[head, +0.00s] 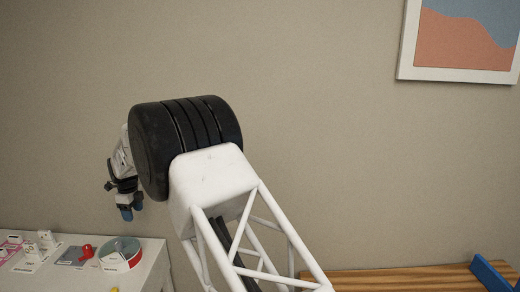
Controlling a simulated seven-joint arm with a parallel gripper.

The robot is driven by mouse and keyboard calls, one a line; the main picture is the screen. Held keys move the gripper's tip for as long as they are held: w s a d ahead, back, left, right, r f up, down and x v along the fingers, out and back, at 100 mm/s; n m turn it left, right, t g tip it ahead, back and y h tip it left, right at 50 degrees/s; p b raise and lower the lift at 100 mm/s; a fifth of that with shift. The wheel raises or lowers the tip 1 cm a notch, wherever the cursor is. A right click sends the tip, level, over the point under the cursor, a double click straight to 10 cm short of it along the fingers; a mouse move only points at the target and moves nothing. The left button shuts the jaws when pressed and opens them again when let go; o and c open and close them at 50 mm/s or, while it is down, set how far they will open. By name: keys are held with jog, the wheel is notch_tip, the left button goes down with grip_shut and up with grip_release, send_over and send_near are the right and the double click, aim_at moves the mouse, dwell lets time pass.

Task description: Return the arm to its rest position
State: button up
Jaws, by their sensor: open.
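My gripper (125,211) shows at the left in the head view, at the end of my raised arm, with its blue-tipped fingers pointing down. The gripper hangs in the air in front of the wall, above the right part of a white table.
A wooden surface (400,279) with a blue object (488,272) is at lower right. A framed picture (462,40) hangs on the bare wall.

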jog(key=s+d+r+n, duration=0.2)
jog(key=d+r, duration=0.4)
jog(key=d, duration=0.5)
jog(key=s+d+r+n, duration=0.1)
jog(key=d+r+n, duration=0.1)
jog(key=d+r, duration=0.65)
jog(key=s+d+r+n, duration=0.2)
jog(key=s+d, duration=0.2)
jog(key=d, duration=0.4)
jog(key=s+d+r+n+t, duration=0.1)
jog(key=s+d+r, duration=0.1)
jog(key=s+d, duration=0.35)
jog(key=s+d+r+n, duration=0.2)
jog(key=d, duration=0.7)
jog(key=s+d+r+n, duration=0.1)
jog(key=s+d+n, duration=0.4)
jog(key=s+d, duration=1.15)
jog(key=s+d+f+n, duration=0.2)
jog(key=s+d+f, duration=0.1)
jog(key=s, duration=0.6)
jog(key=s+d+f+n+t, duration=0.1)
jog(key=s+d+f+n, duration=0.2)
jog(key=s, duration=0.7)
jog(key=shift+d, duration=0.95)
